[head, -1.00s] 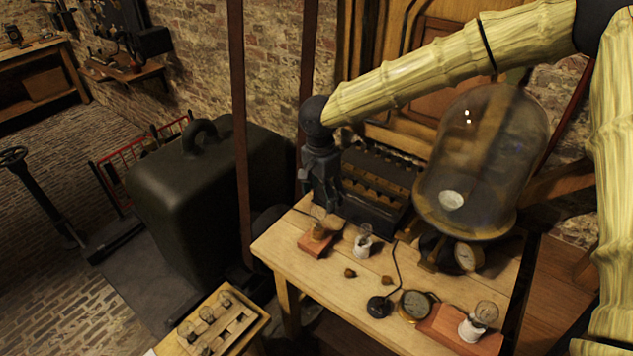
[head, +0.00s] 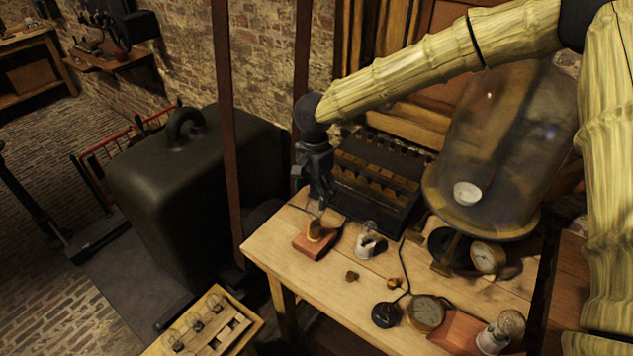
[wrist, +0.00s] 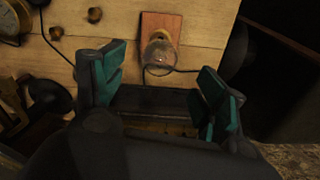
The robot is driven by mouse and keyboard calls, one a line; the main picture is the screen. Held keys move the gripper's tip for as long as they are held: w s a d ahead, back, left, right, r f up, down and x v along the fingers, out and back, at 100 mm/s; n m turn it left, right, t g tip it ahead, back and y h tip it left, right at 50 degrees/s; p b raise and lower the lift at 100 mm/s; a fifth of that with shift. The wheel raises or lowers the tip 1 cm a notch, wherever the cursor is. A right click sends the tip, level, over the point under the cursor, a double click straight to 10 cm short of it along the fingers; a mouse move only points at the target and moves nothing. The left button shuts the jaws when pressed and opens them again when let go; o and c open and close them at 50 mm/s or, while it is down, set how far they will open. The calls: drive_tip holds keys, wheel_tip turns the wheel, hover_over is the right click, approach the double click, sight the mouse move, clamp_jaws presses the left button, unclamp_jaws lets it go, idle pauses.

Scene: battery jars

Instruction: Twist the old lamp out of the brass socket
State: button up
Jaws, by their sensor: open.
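The brass socket (head: 315,231) stands on a small red-brown wooden block (head: 309,247) at the left end of the workbench. In the wrist view the brass socket (wrist: 162,34) holds a clear glass lamp (wrist: 158,56); its glass is faint in the head view. My gripper (head: 318,207) hangs just above the socket, pointing down. In the wrist view my gripper (wrist: 160,68) is open, its teal-padded fingers on either side of the lamp's line of sight, with nothing held. I cannot tell how far the fingertips are from the glass.
Another lamp with a white base (head: 369,242) is to the right on the bench (head: 300,210). A dark battery rack (head: 375,180) stands behind. A glass bell jar (head: 505,140), gauges and another lamp (head: 509,325) are farther right. A tray (head: 250,326) with lamps is at lower left.

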sight(315, 203)
wheel_tip(315, 203, down, 8)
drive_tip(key=shift+f+p, duration=0.15)
drive_tip(key=shift+p, duration=0.85)
drive_tip(key=shift+c, duration=0.3)
drive_tip(key=c, duration=1.2)
drive_tip(key=shift+w+n+p, duration=0.1)
drive_tip(key=shift+n+p, duration=2.1)
drive_tip(key=shift+p, duration=0.65)
drive_tip(key=shift+n+p, duration=0.95)
drive_tip(key=shift+n, duration=0.05)
drive_tip(key=shift+n+p, duration=0.5)
drive_tip(key=shift+p, duration=0.1)
